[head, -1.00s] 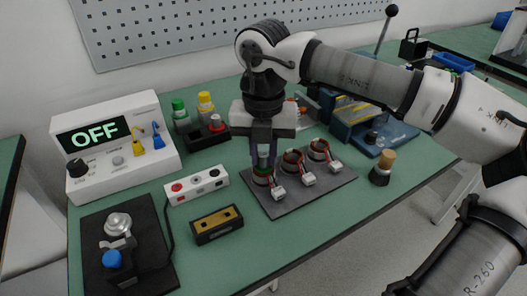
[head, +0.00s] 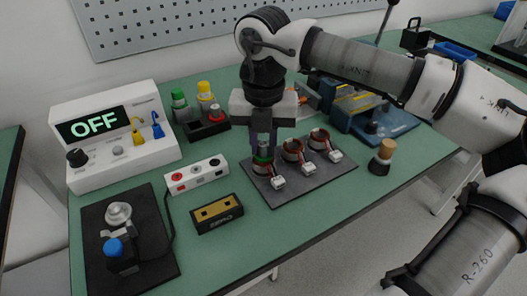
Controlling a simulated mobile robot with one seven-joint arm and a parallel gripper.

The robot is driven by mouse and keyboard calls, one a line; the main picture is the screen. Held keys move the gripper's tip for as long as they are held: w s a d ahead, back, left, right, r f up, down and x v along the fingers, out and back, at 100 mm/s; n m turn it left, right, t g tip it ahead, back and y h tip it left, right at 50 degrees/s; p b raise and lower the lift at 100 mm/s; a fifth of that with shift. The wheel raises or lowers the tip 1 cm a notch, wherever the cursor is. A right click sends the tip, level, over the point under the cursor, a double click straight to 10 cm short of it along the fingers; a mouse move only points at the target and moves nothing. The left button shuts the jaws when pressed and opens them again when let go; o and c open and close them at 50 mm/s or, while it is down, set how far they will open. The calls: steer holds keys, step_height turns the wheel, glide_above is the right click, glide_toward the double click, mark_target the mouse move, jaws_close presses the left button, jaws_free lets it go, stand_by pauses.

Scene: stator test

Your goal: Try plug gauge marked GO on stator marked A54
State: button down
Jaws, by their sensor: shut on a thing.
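My gripper (head: 264,143) points straight down over the left stator (head: 262,169) on a dark plate (head: 290,192). It is shut on a plug gauge (head: 263,152) with a grey handle and a green ring. The gauge stands upright at the top of the left stator's bore. How deep its lower end sits is hidden. The middle stator (head: 293,151) and the right stator (head: 319,139) stand in a row beside it, each with copper windings and a white connector. I cannot read the A54 or GO markings.
A tester (head: 116,160) reading OFF stands at the left. A white box (head: 197,175), a black-and-brass block (head: 217,212) and a wooden-topped piece (head: 383,156) flank the plate.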

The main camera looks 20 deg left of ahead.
mark_target(263, 144)
steer(key=shift+r, duration=0.15)
steer(key=shift+r+p, duration=0.35)
steer(key=shift+r, duration=0.15)
steer(key=shift+r, duration=0.25)
steer(key=shift+r+p, duration=0.35)
steer(key=shift+r, duration=0.15)
steer(key=shift+r, duration=0.15)
stand_by(0.4)
steer(key=shift+r+p, duration=0.35)
steer(key=shift+r, duration=0.15)
steer(key=shift+r, duration=0.1)
steer(key=shift+r+p, duration=1.7)
steer(key=shift+r, duration=0.75)
